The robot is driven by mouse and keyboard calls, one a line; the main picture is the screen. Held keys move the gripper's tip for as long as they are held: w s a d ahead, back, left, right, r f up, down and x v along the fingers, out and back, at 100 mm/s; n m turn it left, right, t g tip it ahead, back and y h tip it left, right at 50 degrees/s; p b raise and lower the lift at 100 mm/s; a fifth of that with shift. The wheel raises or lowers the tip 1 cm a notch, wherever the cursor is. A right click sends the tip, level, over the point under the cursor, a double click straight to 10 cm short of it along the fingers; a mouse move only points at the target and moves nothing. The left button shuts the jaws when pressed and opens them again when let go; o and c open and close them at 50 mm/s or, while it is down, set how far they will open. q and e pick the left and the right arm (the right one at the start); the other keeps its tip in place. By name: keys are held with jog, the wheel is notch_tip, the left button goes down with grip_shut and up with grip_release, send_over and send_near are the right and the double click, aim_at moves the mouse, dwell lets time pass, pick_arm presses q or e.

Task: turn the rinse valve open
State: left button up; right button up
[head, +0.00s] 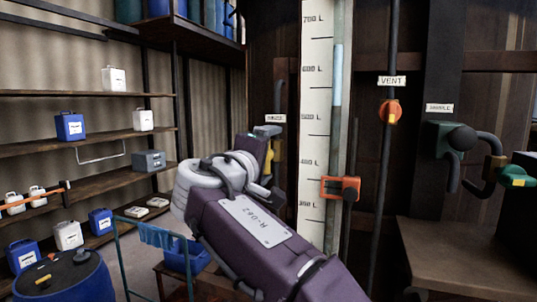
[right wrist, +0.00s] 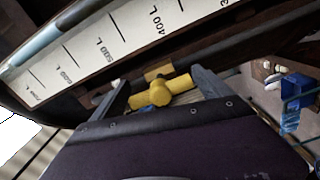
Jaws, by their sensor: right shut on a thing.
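The rinse valve's yellow handle (right wrist: 160,92) sits between the two grey fingers of my right gripper (right wrist: 163,90) in the right wrist view. The fingers are shut on its bar, one at each side, and the round hub faces the camera. In the head view my right gripper (head: 268,148) reaches up to the valve, just under the rinse label (head: 275,118). There my own wrist and jaws hide most of the handle. My left gripper is in neither view.
A level gauge (head: 316,100) with an orange slider (head: 341,188) stands just right of my gripper. Further right are the vent valve (head: 390,111) and sample valve (head: 449,138). Shelves (head: 90,147) with jugs, a blue drum (head: 65,278) and a trolley (head: 122,262) are at left.

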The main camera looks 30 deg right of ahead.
jog(key=shift+r, duration=0.15)
dwell(0.4)
jog(key=o, duration=1.1)
jog(key=shift+o, duration=0.2)
jog(key=shift+d, duration=0.15)
jog(key=b+v, duration=0.2)
jog(key=v, duration=0.7)
jog(key=shift+b, duration=0.35)
